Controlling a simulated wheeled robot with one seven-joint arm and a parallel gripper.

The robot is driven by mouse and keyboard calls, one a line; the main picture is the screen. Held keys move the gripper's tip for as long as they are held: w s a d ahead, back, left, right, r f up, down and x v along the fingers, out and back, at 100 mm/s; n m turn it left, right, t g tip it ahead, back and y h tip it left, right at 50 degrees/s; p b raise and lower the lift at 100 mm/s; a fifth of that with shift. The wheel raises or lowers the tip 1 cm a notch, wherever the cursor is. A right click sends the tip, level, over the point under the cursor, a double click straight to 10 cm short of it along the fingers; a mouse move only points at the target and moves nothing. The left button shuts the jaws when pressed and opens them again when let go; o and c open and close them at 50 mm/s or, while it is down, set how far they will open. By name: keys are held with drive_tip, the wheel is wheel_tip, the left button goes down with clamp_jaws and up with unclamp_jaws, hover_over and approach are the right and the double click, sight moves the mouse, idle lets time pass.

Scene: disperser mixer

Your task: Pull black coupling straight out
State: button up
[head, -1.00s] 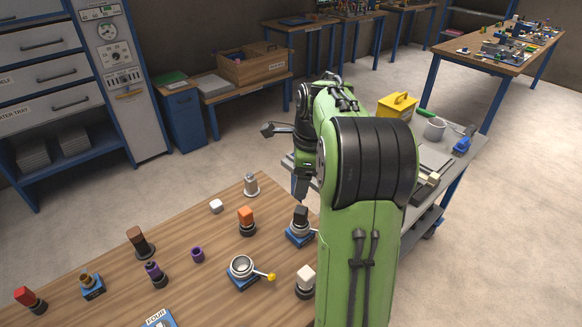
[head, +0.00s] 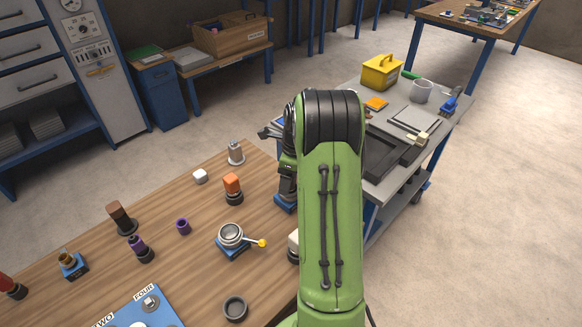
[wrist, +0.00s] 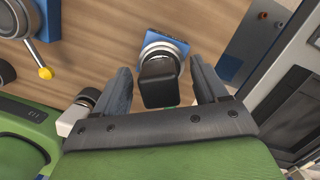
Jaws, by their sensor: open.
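The black coupling (wrist: 159,82) stands in a silver ring on a blue base (wrist: 166,37) in the wrist view. My gripper (wrist: 166,88) is open, with one finger on each side of the coupling and a visible gap on both sides. Whether the fingertips reach down to its level is hard to tell. In the head view my arm hides the coupling; only part of its blue base (head: 285,203) shows beside the arm.
A silver ring holder with a yellow-knobbed lever (head: 262,243) stands left of my arm. A grey side table (head: 441,105) with trays adjoins on the right.

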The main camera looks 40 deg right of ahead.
drive_tip(key=shift+f, duration=0.3)
drive_tip(key=shift+c, duration=0.3)
drive_tip(key=shift+r, duration=0.1)
drive_tip(key=c, duration=1.2)
drive_tip(key=shift+r+p, duration=3)
drive_tip(key=shift+p, duration=0.05)
wheel_tip(320, 180, up, 4)
drive_tip(key=p, duration=0.4)
